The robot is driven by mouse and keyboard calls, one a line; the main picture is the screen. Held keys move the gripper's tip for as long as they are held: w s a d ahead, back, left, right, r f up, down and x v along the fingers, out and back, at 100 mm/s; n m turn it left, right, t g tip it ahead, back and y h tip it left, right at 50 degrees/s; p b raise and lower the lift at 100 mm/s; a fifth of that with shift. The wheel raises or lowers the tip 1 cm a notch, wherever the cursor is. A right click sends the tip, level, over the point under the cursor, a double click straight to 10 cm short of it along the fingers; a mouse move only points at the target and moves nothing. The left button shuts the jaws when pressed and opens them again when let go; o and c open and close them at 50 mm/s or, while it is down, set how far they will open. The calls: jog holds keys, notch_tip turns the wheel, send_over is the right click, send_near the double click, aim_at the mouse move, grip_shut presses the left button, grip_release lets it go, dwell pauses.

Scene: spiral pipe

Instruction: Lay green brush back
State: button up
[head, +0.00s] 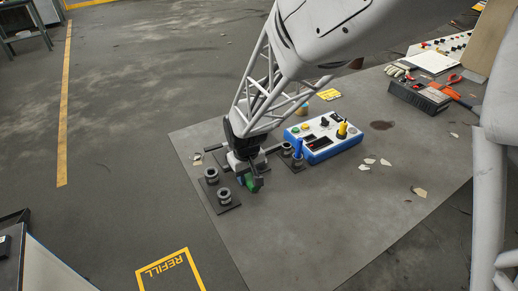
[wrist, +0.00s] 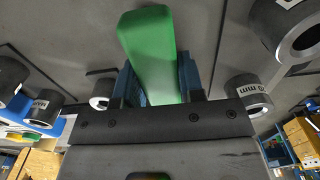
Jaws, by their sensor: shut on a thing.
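The green brush (head: 251,181) is low over the near-left part of the grey mat, partly hidden by my gripper (head: 247,176). I cannot tell whether it touches the mat. In the wrist view its green block (wrist: 147,42) sits between the two dark blue fingers of my gripper (wrist: 157,78), which is shut on it. The brush's other end is not clear in either view.
Dark ring pieces (head: 224,195) stand on a dark plate beside my gripper; labelled rings (wrist: 247,90) show in the wrist view. The mat's front right is mostly clear, with pale flakes (head: 419,192).

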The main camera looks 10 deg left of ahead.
jog(key=o, duration=1)
jog(key=shift+c, duration=0.2)
jog(key=shift+r, duration=0.1)
notch_tip(320, 180, up, 12)
dwell(0.5)
jog(key=s+d+r+m, duration=0.2)
jog(key=d+r, duration=0.1)
jog(key=d, duration=0.4)
jog(key=s+d+r+m+t, duration=0.1)
jog(key=s+d+r, duration=0.15)
jog(key=d, duration=0.55)
jog(key=s+d+r+m, duration=0.1)
jog(key=d+r+m, duration=0.15)
jog(key=d, duration=0.45)
jog(key=s+d+r+m+t, duration=0.1)
jog(key=s+d+r+m, duration=0.1)
jog(key=s+d, duration=1.1)
jog(key=shift+s+d+r+m+t, duration=0.2)
jog(key=shift+d+r+m+t, duration=0.1)
jog(key=shift+d+m, duration=0.5)
